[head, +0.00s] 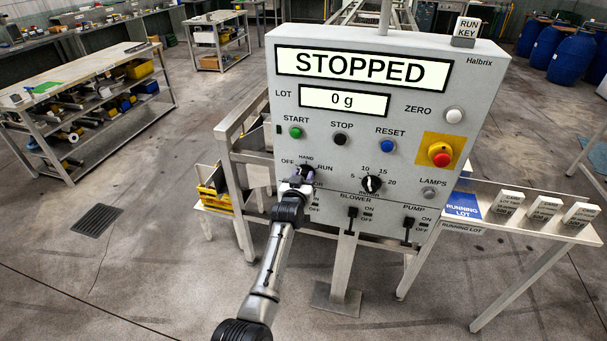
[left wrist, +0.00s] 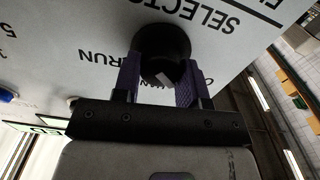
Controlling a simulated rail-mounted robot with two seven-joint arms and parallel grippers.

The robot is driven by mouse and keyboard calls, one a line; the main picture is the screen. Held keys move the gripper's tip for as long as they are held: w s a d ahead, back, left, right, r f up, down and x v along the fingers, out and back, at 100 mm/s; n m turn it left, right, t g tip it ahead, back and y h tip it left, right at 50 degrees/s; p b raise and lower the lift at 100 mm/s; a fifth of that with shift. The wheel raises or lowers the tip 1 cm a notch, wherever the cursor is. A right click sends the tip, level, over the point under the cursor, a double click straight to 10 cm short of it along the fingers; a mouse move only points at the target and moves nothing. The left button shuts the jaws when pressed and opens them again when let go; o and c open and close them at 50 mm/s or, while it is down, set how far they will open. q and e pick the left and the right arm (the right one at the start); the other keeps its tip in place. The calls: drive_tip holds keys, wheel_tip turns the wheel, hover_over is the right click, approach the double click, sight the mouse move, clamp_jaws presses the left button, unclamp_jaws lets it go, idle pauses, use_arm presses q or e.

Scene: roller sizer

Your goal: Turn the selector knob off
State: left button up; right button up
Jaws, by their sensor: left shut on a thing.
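The selector knob (left wrist: 163,50) is black and round and sits on the grey control panel (head: 400,75), with OFF, HAND and RUN printed around it. In the head view my left gripper (head: 301,178) covers most of the knob. In the left wrist view the fingers of the left gripper (left wrist: 160,82) are on either side of the knob and shut on it. A light pointer mark shows on the knob between the fingers; which label it points to I cannot tell. The display (head: 362,68) reads STOPPED. My right gripper is not in view.
To the right of the knob is a speed dial (head: 371,184). Below are the blower switch (head: 352,213) and pump switch (head: 408,222). The red emergency button (head: 439,153) is at the right.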

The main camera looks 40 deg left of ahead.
use_arm(q)
drive_tip(key=shift+n+p, duration=0.3)
drive_tip(key=shift+n, duration=0.6)
drive_tip(key=o, duration=0.9)
drive_tip(key=shift+s, duration=0.15)
drive_tip(key=p+v, duration=0.2)
drive_tip(key=v, duration=1.1)
drive_tip(key=shift+s+d, duration=0.15)
drive_tip(key=shift+s, duration=0.1)
